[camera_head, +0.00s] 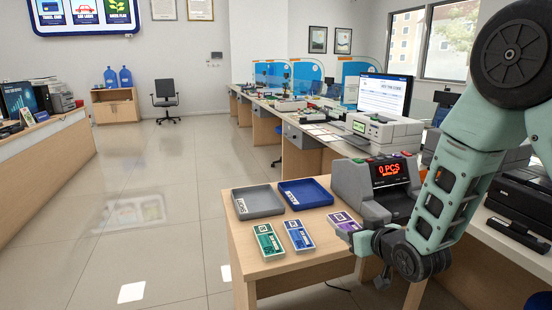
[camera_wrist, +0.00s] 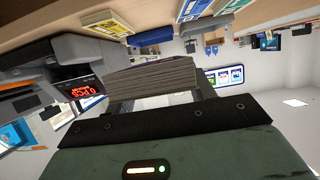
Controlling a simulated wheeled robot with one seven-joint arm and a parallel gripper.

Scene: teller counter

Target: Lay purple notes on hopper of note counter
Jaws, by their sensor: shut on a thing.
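The purple notes (camera_head: 343,219) are a banded stack that shows just left of my gripper (camera_head: 363,237) in the head view. My gripper is shut on them; in the wrist view the edge of the grey-brown stack (camera_wrist: 150,76) sticks out beyond the jaws. The fingertips are mostly hidden. The note counter (camera_head: 350,184) is a grey machine on the near desk, with a red display reading 0 PCS. It is behind the notes in the head view and at the left in the wrist view (camera_wrist: 35,72). My arm covers its right side, and its hopper is not clearly seen.
A green note bundle (camera_head: 268,241) and a blue one (camera_head: 298,236) lie at the desk's front. A grey tray (camera_head: 258,214) and a blue tray (camera_head: 305,206) lie behind them. A monitor (camera_head: 384,94) and a white machine (camera_head: 384,130) stand farther back.

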